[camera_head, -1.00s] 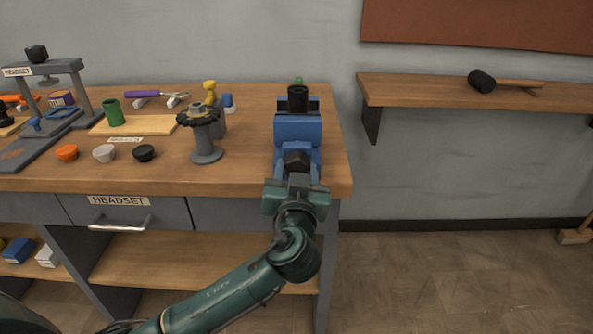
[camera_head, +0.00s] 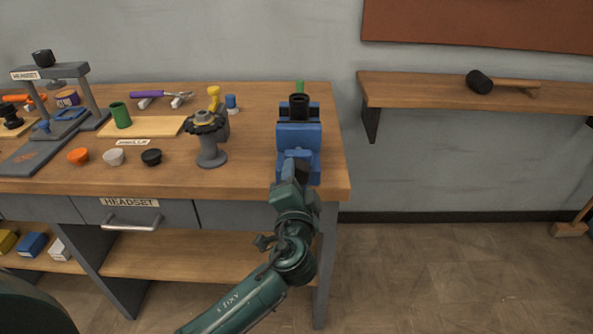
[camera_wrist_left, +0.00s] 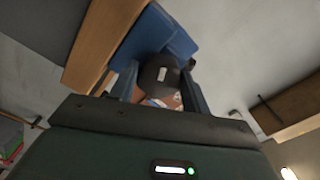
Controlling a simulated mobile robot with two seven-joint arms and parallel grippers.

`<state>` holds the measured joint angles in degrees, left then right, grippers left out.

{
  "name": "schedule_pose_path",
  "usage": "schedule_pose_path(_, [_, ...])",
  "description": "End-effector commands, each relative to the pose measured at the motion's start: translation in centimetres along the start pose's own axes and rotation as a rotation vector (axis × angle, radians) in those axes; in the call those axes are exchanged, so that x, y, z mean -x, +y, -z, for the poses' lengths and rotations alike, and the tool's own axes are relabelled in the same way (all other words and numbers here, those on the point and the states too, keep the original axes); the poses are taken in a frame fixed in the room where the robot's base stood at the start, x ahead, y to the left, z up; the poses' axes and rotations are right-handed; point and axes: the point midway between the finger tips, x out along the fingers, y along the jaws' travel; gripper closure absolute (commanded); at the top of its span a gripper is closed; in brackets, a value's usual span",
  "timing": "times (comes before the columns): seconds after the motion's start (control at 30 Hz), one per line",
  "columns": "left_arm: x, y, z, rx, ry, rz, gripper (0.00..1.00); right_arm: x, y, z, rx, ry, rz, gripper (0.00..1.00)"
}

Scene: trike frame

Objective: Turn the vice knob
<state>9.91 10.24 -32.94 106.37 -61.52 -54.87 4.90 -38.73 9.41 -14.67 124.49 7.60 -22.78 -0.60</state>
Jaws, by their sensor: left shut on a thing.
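The blue vice (camera_head: 299,137) stands at the right front corner of the workbench, with a black tube (camera_head: 299,106) upright at its top. It also shows in the wrist view (camera_wrist_left: 150,33). My left gripper (camera_head: 297,172) is at the vice's front, over the bench edge, with its wrist rolled. In the wrist view its fingers (camera_wrist_left: 162,82) stand on either side of the dark round vice knob (camera_wrist_left: 156,70) and are shut on it. In the head view the gripper mostly hides the knob. My right gripper is not in view.
On the bench (camera_head: 250,180) left of the vice are a grey stand (camera_head: 211,150), orange, white and black caps (camera_head: 113,157), a green cup (camera_head: 120,115) and a headset press (camera_head: 60,75). A mallet (camera_head: 482,82) lies on the wall shelf.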

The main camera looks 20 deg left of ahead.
Motion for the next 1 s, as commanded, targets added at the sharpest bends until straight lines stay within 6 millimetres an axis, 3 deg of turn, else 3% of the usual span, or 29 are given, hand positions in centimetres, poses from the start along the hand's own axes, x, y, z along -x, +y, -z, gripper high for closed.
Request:
schedule_pose_path(0.5, [0.0, -0.2, 0.1, -0.388, 0.001, -0.001, 0.76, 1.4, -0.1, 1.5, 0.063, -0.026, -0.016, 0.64])
schedule_pose_path(1.0, [0.0, -0.1, 0.1, -0.490, 0.003, 0.000, 0.76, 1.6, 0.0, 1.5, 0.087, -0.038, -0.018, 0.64])
